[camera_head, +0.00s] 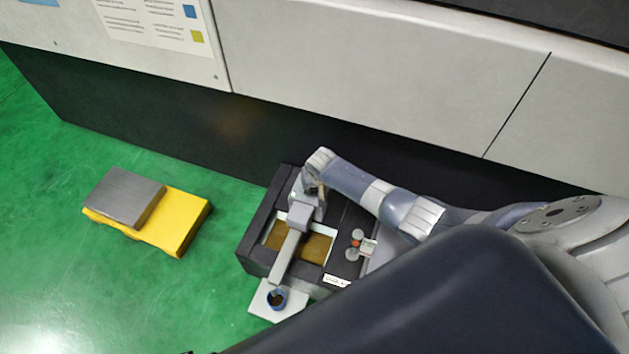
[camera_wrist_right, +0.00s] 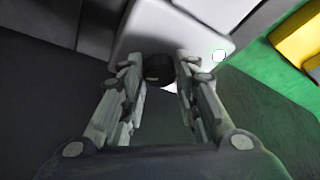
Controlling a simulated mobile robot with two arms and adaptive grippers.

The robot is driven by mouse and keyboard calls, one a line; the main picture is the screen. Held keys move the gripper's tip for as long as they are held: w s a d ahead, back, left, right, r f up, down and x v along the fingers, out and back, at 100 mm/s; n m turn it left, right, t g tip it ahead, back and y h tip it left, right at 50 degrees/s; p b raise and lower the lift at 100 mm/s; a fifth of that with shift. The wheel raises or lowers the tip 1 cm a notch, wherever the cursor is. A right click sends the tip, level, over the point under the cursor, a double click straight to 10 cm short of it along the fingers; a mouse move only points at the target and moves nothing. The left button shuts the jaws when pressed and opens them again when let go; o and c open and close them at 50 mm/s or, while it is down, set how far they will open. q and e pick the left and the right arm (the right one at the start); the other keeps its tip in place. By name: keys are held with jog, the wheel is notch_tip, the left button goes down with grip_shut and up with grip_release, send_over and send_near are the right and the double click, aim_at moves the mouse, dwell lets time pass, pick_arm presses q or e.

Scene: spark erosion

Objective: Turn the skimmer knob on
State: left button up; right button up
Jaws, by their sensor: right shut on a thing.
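The skimmer (camera_head: 255,243) is a dark box on the floor against the machine's base, with a pale upright housing (camera_head: 300,215) and brownish liquid in its open tank. In the right wrist view, a round black knob (camera_wrist_right: 160,70) sits against a pale grey face, between the two fingers of my right gripper (camera_wrist_right: 161,82), which are shut on it. In the head view my right arm comes in from the right, and the right gripper (camera_head: 316,186) is at the top of the housing, where the knob is hard to make out. My left gripper is not in view.
A blue-rimmed cup (camera_head: 276,299) stands on a pale plate at the skimmer's front. Small round fittings (camera_head: 354,243) are on its right top. A yellow block (camera_head: 184,222) with a grey slab (camera_head: 125,197) lies on the green floor at left. A panelled wall rises behind.

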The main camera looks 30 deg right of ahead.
jog(key=m, duration=0.1)
jog(key=m+p, duration=0.1)
jog(key=shift+a+m+g+h, duration=0.2)
jog(key=shift+m+g+h, duration=0.1)
jog(key=shift+h, duration=0.1)
jog(key=shift+m, duration=0.6)
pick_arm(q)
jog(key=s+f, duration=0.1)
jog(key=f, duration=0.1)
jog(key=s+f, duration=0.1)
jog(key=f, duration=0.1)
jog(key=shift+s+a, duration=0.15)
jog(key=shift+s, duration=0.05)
pick_arm(e)
jog(key=shift+m+h, duration=0.4)
jog(key=shift+m, duration=0.1)
jog(key=o, duration=1.1)
jog(key=shift+r, duration=0.1)
jog(key=shift+v, duration=5.85)
